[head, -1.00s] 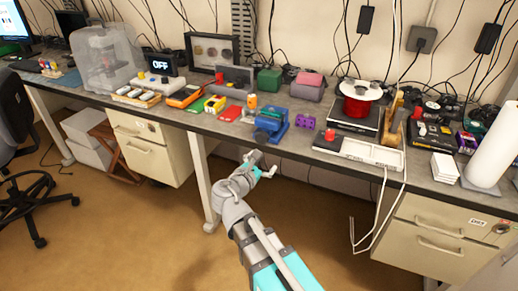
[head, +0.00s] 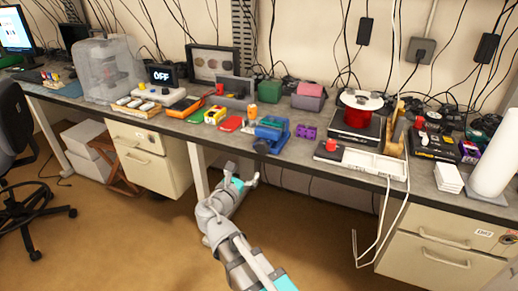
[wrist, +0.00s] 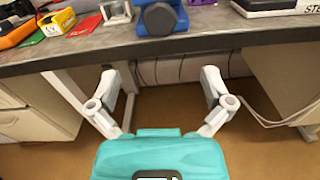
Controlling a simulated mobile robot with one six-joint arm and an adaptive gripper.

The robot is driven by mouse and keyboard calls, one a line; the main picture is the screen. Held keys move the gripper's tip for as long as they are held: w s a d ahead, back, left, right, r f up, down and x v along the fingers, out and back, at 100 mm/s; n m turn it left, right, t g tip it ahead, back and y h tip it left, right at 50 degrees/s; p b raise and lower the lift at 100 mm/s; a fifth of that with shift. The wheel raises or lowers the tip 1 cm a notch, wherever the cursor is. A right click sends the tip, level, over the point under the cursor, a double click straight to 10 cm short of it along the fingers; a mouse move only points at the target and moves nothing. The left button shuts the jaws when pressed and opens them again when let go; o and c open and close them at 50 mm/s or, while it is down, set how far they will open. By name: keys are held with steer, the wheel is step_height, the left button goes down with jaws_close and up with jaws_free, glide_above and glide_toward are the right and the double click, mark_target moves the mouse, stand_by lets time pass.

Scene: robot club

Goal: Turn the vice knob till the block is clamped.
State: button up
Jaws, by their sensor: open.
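The blue vice (head: 271,134) stands at the front edge of the bench, near the middle of the head view. Its dark round knob (wrist: 159,18) faces me at the top of the wrist view, and the blue vice body (wrist: 182,20) shows around it, cut off by the frame. Whether a block sits in the jaws cannot be made out. My gripper (head: 250,170) is in front of the bench and below its top, short of the vice. In the wrist view my gripper (wrist: 158,88) has its two fingers wide apart, with nothing between them.
The bench front edge (wrist: 200,43) lies between my gripper and the knob. A red piece (head: 231,124) lies left of the vice and a purple block (head: 306,131) right of it. A white tray (head: 378,164) stands further right. The floor in front is free.

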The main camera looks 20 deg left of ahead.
mark_target(261, 149)
steer(key=w, duration=0.8)
steer(key=w+d, duration=0.1)
steer(key=w, duration=0.3)
steer(key=shift+w, duration=0.4)
steer(key=shift+c, duration=0.3)
